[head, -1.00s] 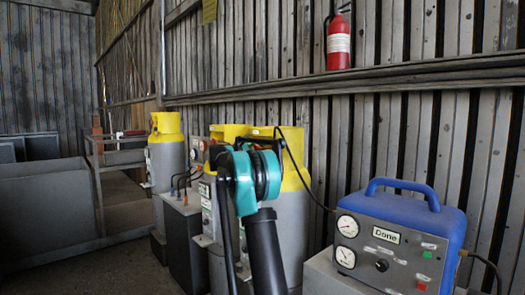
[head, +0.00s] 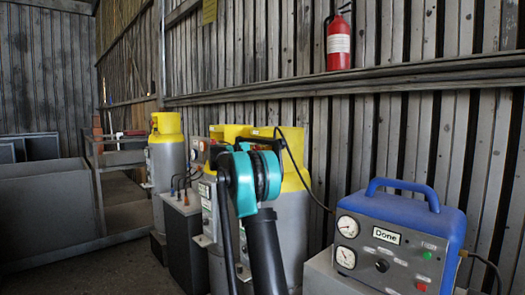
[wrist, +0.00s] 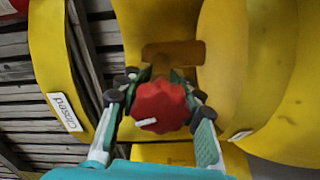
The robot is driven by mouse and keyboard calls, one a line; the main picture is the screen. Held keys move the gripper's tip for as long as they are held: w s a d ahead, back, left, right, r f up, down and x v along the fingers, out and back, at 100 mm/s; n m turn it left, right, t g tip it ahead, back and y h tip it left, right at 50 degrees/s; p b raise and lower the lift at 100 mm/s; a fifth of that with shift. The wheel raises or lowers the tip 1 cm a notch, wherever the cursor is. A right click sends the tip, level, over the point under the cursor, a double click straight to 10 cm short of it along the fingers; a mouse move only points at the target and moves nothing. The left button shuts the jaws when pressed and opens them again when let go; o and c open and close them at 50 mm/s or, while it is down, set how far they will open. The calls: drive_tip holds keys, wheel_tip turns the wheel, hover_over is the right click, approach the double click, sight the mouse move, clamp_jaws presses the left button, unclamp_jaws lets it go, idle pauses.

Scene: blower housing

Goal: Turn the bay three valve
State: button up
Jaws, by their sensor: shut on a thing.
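A red, lobed valve knob (wrist: 162,104) with a white pointer mark sits in the middle of the wrist view. My gripper (wrist: 160,82) is shut on it, one finger on each side. The white mark points to the lower left. The knob is inside the cut-out of a yellow cylinder collar (wrist: 250,60), which also shows in the head view (head: 290,150). A label reading "Closed" (wrist: 64,112) is on the yellow collar at left. In the head view my arm hides the knob and fingers. I cannot read a bay number.
Another grey cylinder with a yellow top (head: 167,160) and a dark box (head: 187,240) stand left of my arm. A fire extinguisher (head: 338,42) hangs on the plank wall.

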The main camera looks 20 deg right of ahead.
drive_tip(key=shift+f+m, duration=0.1)
drive_tip(key=shift+m, duration=1.6)
drive_tip(key=o, duration=1.3)
drive_tip(key=shift+s+a, duration=0.1)
drive_tip(key=shift+a, duration=0.05)
drive_tip(key=v, duration=1.1)
drive_tip(key=shift+s+a, duration=0.1)
drive_tip(key=shift+a, duration=0.25)
